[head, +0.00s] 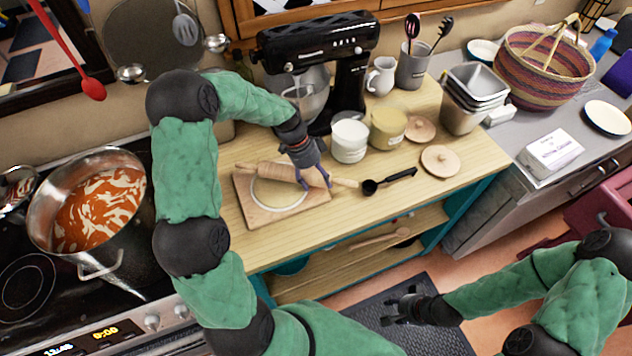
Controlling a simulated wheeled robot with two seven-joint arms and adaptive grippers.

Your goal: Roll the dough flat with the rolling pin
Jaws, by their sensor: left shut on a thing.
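The wooden rolling pin (268,171) lies level over the back part of a wooden board (252,214) on the counter. My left gripper (316,182) is shut on the pin near its right end and hides part of it. The pale dough (278,194) is a flat, round shape on the board, just in front of the pin. Whether the pin touches the dough is hard to tell. My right gripper (404,304) is empty, with its fingers apart, above the dark floor mat, away from the counter.
A black stand mixer (318,45), a white jar (349,138) and a yellowish jar (387,127) stand behind the board. A black scoop (388,181) lies to its right. A pot of red sauce (97,215) is on the stove at left.

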